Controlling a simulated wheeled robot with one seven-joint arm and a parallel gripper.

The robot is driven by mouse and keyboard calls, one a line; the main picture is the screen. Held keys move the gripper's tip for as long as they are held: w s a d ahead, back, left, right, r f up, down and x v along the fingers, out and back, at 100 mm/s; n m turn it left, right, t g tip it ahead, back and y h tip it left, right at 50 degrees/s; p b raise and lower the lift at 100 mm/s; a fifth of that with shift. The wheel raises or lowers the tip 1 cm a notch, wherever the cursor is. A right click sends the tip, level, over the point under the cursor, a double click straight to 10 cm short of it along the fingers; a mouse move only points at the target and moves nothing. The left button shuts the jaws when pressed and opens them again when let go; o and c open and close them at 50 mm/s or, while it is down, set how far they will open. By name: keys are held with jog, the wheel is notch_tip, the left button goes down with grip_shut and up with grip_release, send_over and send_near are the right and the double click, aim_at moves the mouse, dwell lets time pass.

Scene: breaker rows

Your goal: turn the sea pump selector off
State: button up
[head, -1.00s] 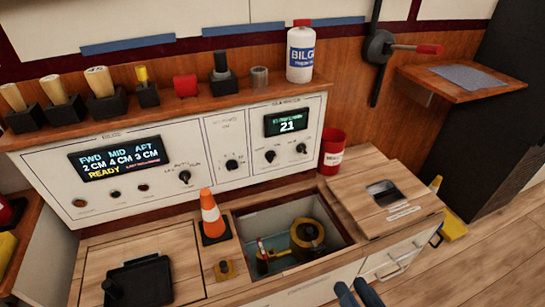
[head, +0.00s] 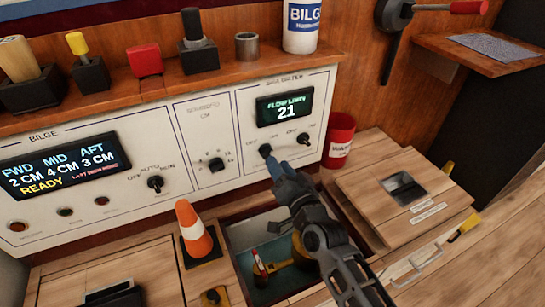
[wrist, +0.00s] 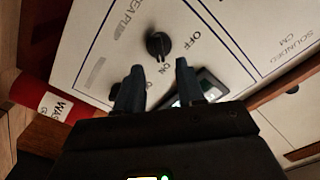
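The sea pump selector (wrist: 158,45) is a round black knob on a white panel, with OFF and ON printed near it. Its pale mark appears to lie toward ON. In the wrist view my gripper (wrist: 158,70) has its two dark blue fingers apart, with the knob beyond the gap between the tips and nothing held. In the head view my gripper (head: 282,168) is close to the panel, just below the left knob (head: 265,149) of a pair under the display reading 21. Contact with the knob cannot be made out.
The other knob (head: 303,139) is close on the right. A red can (head: 339,141) stands right of the panel. An orange cone (head: 195,233) stands at the left of an open hatch (head: 238,236) below my arm. A wooden shelf (head: 160,88) overhangs the panel.

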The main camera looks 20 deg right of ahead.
aim_at(267, 152)
jog(key=shift+w+b, duration=0.3)
jog(key=shift+w, duration=1.85)
grip_shut()
